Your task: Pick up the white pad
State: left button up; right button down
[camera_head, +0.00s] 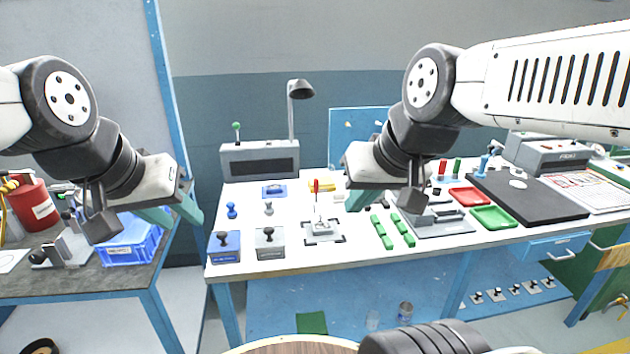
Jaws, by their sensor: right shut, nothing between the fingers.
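No item is plainly marked as the white pad. A pale grey-white block (269,246) with a dark knob on top sits at the front left of the white bench, beside a similar blue block (225,249). A small white oval piece (518,184) lies on the black mat at the right; I cannot tell which is the pad. My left gripper (174,215) hangs left of the bench, its teal fingers apart and empty. My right gripper (359,200) is above the middle of the bench, shut and empty, its fingers partly hidden by its own body.
A fixture with a red-topped lever (322,232), green bars (393,232), a red tray (469,196) and a green tray (493,217) crowd the bench. A lamp (291,120) stands at the back. A blue crate (131,243) is on the left table.

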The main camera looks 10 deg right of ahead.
aim_at(339, 197)
jog(key=i+l, duration=0.35)
jog(key=i, duration=0.15)
jog(key=i+l, duration=0.35)
jog(key=i, duration=0.15)
